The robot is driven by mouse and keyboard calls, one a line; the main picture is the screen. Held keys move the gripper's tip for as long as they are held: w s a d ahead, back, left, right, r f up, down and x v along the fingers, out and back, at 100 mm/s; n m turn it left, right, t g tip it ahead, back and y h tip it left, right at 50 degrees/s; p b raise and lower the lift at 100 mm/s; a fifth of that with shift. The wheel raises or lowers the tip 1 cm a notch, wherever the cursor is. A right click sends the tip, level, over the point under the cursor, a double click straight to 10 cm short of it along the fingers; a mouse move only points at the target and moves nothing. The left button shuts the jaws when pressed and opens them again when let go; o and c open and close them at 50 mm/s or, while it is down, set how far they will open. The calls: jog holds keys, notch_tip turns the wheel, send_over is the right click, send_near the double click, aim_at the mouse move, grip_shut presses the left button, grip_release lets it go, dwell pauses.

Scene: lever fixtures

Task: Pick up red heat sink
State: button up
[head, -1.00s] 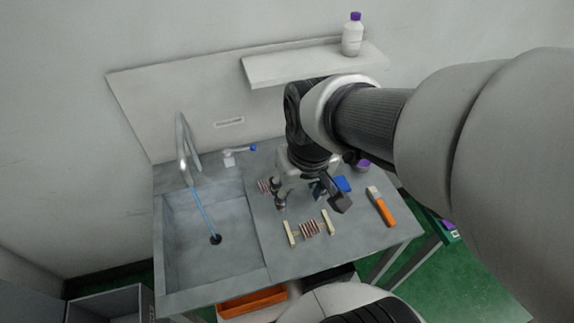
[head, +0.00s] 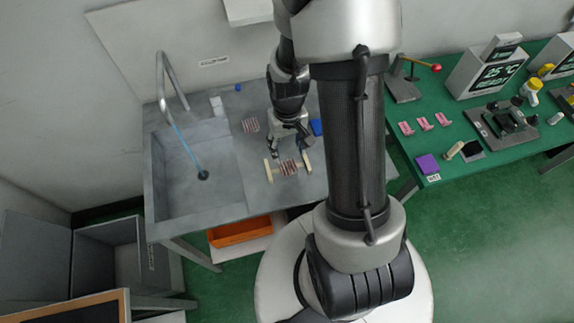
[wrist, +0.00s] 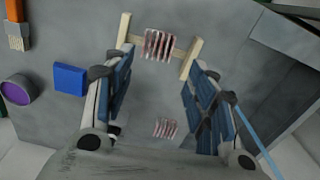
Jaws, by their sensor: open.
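A striped reddish-and-white heat sink (head: 287,168) rests across two pale wooden bars on the grey counter. It also shows at the top centre of the wrist view (wrist: 159,45). A second, similar striped heat sink (head: 251,125) lies on the counter behind and to the left; in the wrist view it is low, between the fingers (wrist: 166,128). My gripper (head: 290,153) is open and empty, just behind the heat sink on the bars. In the wrist view its fingers (wrist: 153,75) are spread wide, with that heat sink beyond the tips. I cannot tell its exact height.
A sink basin (head: 190,190) with a tap is at the left. A blue block (wrist: 70,78), a purple-topped round container (wrist: 17,90) and an orange-handled brush (wrist: 17,25) are beside the gripper. A green bench (head: 450,150) with instruments stands at the right.

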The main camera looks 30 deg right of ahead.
aim_at(288, 165)
notch_tip(288, 165, down, 10)
jog(key=b, duration=0.2)
jog(key=shift+w+d+f+b, duration=0.1)
jog(key=shift+d+f+b, duration=0.05)
jog(key=shift+f+b, duration=0.15)
jog(key=shift+r, duration=0.1)
jog(key=shift+c, duration=0.2)
jog(key=c, duration=0.8)
